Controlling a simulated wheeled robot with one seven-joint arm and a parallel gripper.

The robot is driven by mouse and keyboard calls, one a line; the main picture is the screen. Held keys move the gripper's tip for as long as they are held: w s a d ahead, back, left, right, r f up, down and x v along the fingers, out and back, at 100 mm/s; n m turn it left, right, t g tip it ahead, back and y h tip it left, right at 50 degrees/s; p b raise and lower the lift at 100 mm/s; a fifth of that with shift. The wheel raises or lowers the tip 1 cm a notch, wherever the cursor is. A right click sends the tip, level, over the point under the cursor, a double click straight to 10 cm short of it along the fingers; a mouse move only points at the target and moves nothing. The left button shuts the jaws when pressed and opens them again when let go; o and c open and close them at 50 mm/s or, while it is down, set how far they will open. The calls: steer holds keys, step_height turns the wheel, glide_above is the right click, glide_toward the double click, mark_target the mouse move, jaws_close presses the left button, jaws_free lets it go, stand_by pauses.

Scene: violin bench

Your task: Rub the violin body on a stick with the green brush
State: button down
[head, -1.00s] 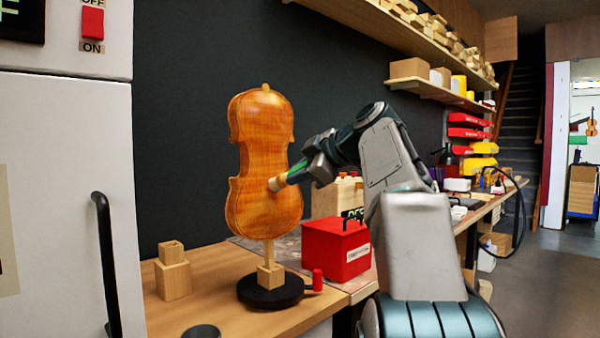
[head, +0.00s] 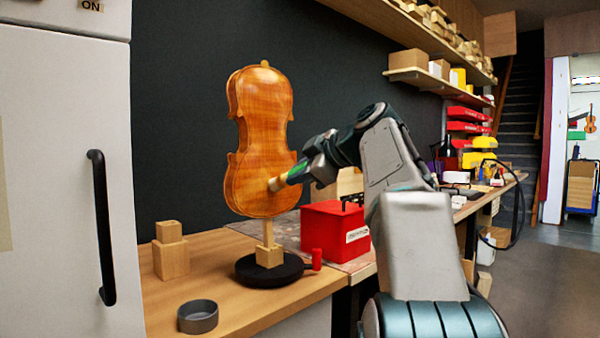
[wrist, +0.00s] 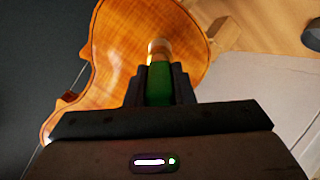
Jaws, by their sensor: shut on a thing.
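The violin body (head: 262,130) stands upright on a wooden stick (head: 267,232) set in a block on a round black base (head: 290,270). Its orange-brown surface fills much of the wrist view (wrist: 130,40). My gripper (head: 310,171) is to the right of the violin's lower half. It is shut on the green brush (wrist: 159,82), whose green handle lies between the fingers. The brush's pale tip (head: 275,184) points left and appears to touch the violin's lower half. The exact contact at the tip is hard to tell.
A red box (head: 333,230) stands right of the base, with a small red-handled part (head: 316,259) beside the base. Stacked wooden blocks (head: 170,255) and a grey dish (head: 198,316) are on the bench at left. A white cabinet (head: 60,180) borders the left.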

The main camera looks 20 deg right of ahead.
steer(key=s+d, duration=0.2)
steer(key=s, duration=0.3)
steer(key=shift+s+r, duration=0.25)
steer(key=shift+s, duration=0.1)
stand_by(0.3)
steer(key=shift+s+d+r, duration=0.1)
steer(key=shift+s+d, duration=0.2)
steer(key=shift+s, duration=0.4)
steer(key=shift+s+d, duration=0.25)
steer(key=shift+s, duration=0.4)
